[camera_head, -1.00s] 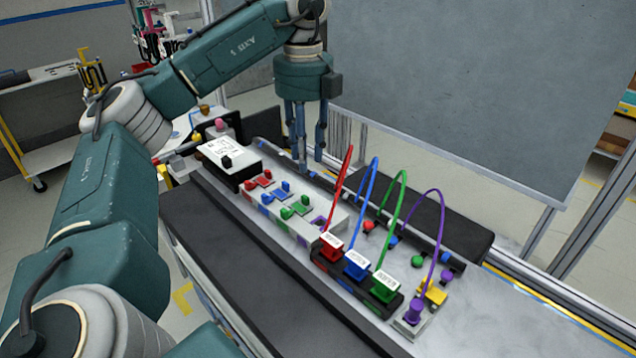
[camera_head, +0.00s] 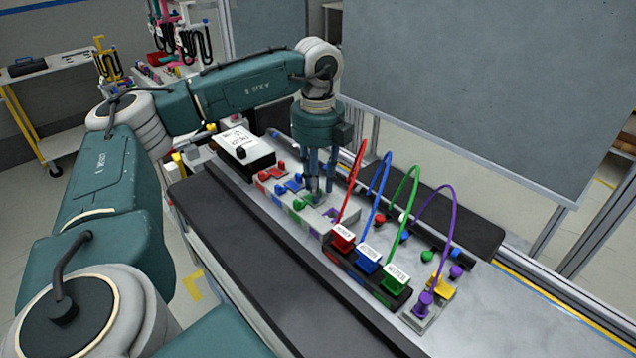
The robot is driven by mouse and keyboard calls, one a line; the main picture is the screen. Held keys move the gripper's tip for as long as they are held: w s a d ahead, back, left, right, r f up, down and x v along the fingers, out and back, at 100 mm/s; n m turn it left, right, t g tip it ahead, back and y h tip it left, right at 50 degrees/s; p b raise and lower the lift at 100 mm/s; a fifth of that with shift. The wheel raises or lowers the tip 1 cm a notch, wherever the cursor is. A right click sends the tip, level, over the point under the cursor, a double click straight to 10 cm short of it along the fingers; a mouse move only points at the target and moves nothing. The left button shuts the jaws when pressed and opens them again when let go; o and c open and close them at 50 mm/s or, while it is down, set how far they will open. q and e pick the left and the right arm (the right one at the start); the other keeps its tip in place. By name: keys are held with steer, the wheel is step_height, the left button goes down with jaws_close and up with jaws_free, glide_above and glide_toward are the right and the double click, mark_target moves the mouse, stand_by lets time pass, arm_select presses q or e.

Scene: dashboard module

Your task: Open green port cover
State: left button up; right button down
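The green port cover (camera_head: 299,205) is on the grey port module, in the row after the red cover (camera_head: 272,174) and the blue cover (camera_head: 291,184). My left gripper (camera_head: 317,190) points straight down over the module, right at the green cover. Its fingers hide part of the cover and the ports behind it. I cannot tell whether the fingers touch the cover or how wide they are spread. My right gripper is not in view.
Red (camera_head: 343,238), blue (camera_head: 368,257) and green (camera_head: 396,279) labelled plugs with arching cables, and a purple plug (camera_head: 425,303), stand right of the module. A white-topped black box (camera_head: 243,147) stands at its left end. The table's front right is clear.

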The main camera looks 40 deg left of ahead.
arm_select(q)
jaws_close()
steer(key=shift+w+d+p, duration=0.2)
steer(key=shift+w+p, duration=0.1)
steer(key=shift+w, duration=1.75)
steer(key=shift+s, duration=0.15)
steer(key=shift+o, duration=1)
jaws_free()
steer(key=shift+d, duration=0.1)
steer(key=shift+r, duration=0.1)
step_height(320, 180, up, 12)
